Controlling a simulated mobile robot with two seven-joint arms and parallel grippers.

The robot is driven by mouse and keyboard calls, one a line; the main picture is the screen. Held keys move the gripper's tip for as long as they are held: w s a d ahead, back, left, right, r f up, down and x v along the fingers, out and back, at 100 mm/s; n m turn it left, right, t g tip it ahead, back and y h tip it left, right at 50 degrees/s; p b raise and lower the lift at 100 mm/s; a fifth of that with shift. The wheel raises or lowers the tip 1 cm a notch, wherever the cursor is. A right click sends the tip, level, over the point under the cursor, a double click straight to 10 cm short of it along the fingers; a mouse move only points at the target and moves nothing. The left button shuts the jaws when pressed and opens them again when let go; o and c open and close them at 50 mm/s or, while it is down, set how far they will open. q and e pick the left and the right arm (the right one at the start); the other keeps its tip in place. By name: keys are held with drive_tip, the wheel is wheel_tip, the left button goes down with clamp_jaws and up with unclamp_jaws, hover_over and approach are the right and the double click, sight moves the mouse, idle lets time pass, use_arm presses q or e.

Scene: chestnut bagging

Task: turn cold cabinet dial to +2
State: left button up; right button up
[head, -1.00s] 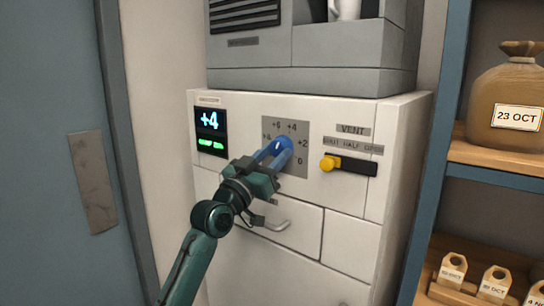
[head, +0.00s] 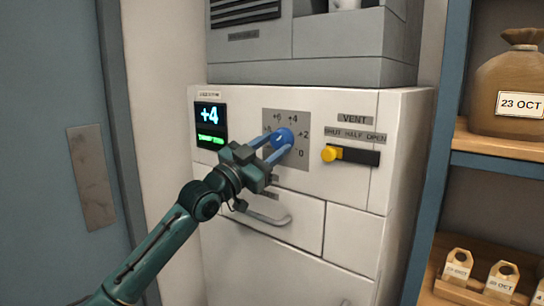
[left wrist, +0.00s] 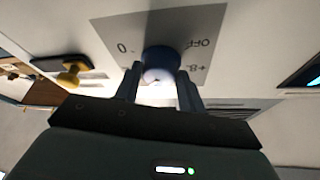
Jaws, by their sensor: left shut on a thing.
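The blue dial (head: 283,137) sits on a grey plate (head: 300,120) on the white cold cabinet (head: 355,215). The plate is marked with +4, +2 and 0, among others. The display (head: 210,125) reads +4, with a green line of text below. My left gripper (head: 280,145) comes from the lower left and is shut on the dial. The left wrist view shows the dial (left wrist: 161,62) between its two fingers. The dial's pointer is too small to read for certain. My right gripper is not in view.
A yellow vent knob (head: 329,154) on a black slide (head: 358,156) is right of the dial. A drawer handle (head: 268,216) is below my gripper. Shelves with a sack (head: 508,85) and small tagged bags (head: 458,263) stand at the right. A blue-grey door is at the left.

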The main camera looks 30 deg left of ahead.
use_arm(q)
drive_tip(key=m, duration=0.1)
drive_tip(key=m+h, duration=0.1)
drive_tip(key=shift+a+r+m+g, duration=0.15)
drive_tip(key=shift+m+g, duration=0.15)
drive_tip(key=shift+r+m+h+p, duration=0.15)
drive_tip(key=shift+m+h+p, duration=0.15)
drive_tip(key=shift+m+p, duration=0.65)
drive_tip(key=shift+a+m+g+p, duration=0.1)
drive_tip(key=shift+m+g+p, duration=0.2)
drive_tip(key=shift+m+g, duration=0.15)
drive_tip(key=shift+m+g+h+p, duration=0.25)
drive_tip(key=shift+m+h+p, duration=0.25)
drive_tip(key=shift+m+p, duration=0.2)
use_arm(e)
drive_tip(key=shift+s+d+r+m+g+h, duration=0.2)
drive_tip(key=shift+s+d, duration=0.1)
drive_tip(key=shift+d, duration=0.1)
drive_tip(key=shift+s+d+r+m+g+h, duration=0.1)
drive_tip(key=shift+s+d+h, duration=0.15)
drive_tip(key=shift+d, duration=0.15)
use_arm(q)
drive_tip(key=shift+m, duration=0.3)
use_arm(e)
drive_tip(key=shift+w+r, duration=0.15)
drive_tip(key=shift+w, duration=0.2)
use_arm(q)
drive_tip(key=o, duration=1)
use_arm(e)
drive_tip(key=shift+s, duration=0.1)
